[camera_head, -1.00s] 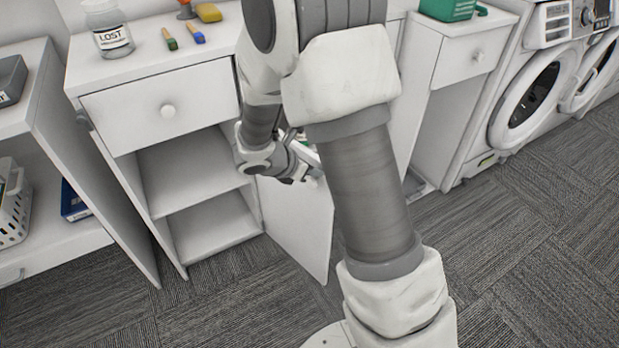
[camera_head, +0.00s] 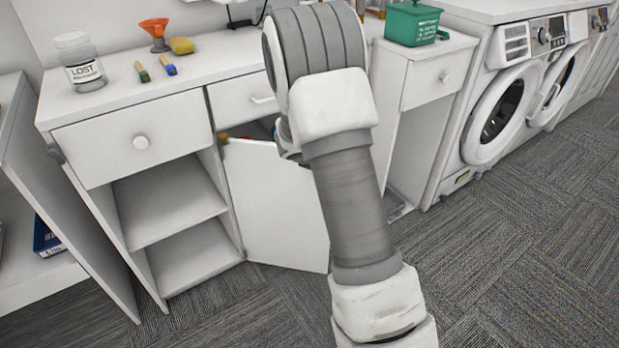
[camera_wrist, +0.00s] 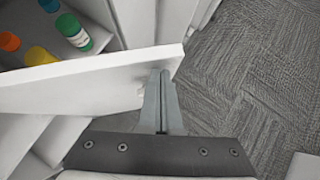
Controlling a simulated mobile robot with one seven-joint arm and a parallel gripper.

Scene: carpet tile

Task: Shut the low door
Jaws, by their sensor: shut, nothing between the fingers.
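A low white cabinet door (camera_head: 275,205) hangs ajar beneath the counter in the head view. An opening shows above and behind it. In the wrist view the same door (camera_wrist: 70,88) crosses the left and middle, with its thick edge ending near the centre. My gripper (camera_wrist: 161,76) is shut and empty, its fingertips at the door's face near that free end. I cannot tell whether they touch it. In the head view my gripper is hidden behind my arm.
Several bottles, including a green one (camera_wrist: 75,33), stand inside behind the door. An open shelf compartment (camera_head: 170,200) lies left of the door under a drawer (camera_head: 135,138). Washing machines (camera_head: 500,115) stand at right. The carpet (camera_head: 510,260) is clear at front right.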

